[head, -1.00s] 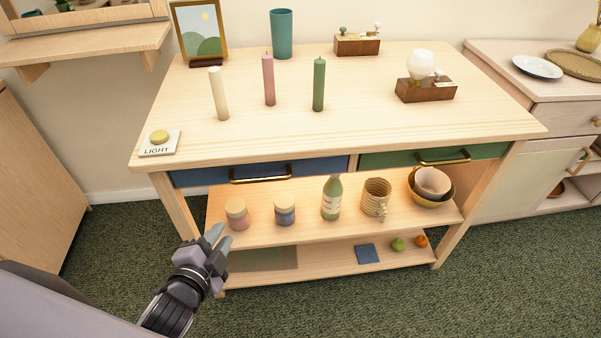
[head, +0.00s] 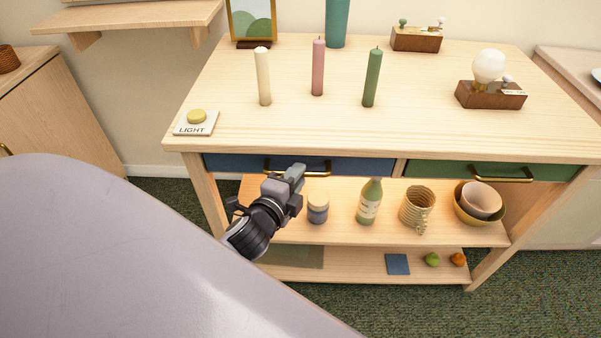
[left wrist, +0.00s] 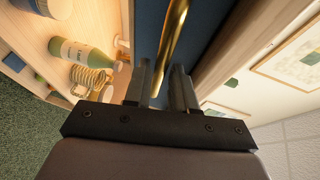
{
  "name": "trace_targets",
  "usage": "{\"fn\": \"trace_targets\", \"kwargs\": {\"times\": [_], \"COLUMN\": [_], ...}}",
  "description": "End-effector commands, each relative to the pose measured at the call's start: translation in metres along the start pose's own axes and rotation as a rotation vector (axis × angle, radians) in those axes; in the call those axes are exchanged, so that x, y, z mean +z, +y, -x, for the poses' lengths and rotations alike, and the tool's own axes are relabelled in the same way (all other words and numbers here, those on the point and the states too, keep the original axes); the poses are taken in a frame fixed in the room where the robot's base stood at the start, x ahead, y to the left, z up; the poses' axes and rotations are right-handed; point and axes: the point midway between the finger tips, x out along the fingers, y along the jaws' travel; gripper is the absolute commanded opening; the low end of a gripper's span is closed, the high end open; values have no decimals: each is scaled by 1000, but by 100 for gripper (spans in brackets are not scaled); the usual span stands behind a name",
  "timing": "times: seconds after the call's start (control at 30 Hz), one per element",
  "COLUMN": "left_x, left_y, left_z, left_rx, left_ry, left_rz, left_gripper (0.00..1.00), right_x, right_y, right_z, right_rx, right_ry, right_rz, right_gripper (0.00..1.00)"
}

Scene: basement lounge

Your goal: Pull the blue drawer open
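The blue drawer (head: 230,164) sits under the left part of the wooden tabletop, its front flush with the frame. Its brass bar handle (head: 318,175) shows to the right of my left gripper (head: 297,172), which hides part of the bar. In the left wrist view, the handle (left wrist: 174,38) runs up the picture in front of the dark blue drawer front (left wrist: 148,30). There, the left gripper (left wrist: 160,70) has its fingers apart, with the bar's lower end in line with the gap. I cannot tell whether they touch it. My right gripper is not in view.
A green drawer (head: 450,170) with a brass handle is to the right. The shelf below holds a jar (head: 318,209), a bottle (head: 369,202), a wicker mug (head: 417,207) and bowls. Candles and a light button (head: 196,121) stand on the tabletop. My left arm covers the lower left.

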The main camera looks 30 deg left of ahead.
Motion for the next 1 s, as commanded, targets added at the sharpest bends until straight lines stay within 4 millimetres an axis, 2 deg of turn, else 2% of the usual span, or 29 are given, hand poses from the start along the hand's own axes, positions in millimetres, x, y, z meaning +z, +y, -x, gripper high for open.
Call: {"fn": "trace_targets", "kwargs": {"times": [0.2,0.53,0.57,0.6,0.63,1.0], "left_x": [0,0,0,0,0,0], "left_y": [0,0,0,0,0,0], "left_z": [-18,-20,-20,-20,-20,-21], "left_rx": [0,0,1,0,0,1], "left_ry": [1,1,1,1,1,1], "left_rz": [0,1,1,1,1,1], "left_gripper": [25,25,19,6,0,0], "right_x": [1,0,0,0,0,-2], "right_y": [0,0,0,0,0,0], "right_z": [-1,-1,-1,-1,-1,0], "right_rx": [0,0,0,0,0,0], "right_ry": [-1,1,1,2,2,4], "right_rz": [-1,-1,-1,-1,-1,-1], "right_gripper": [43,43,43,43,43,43]}}
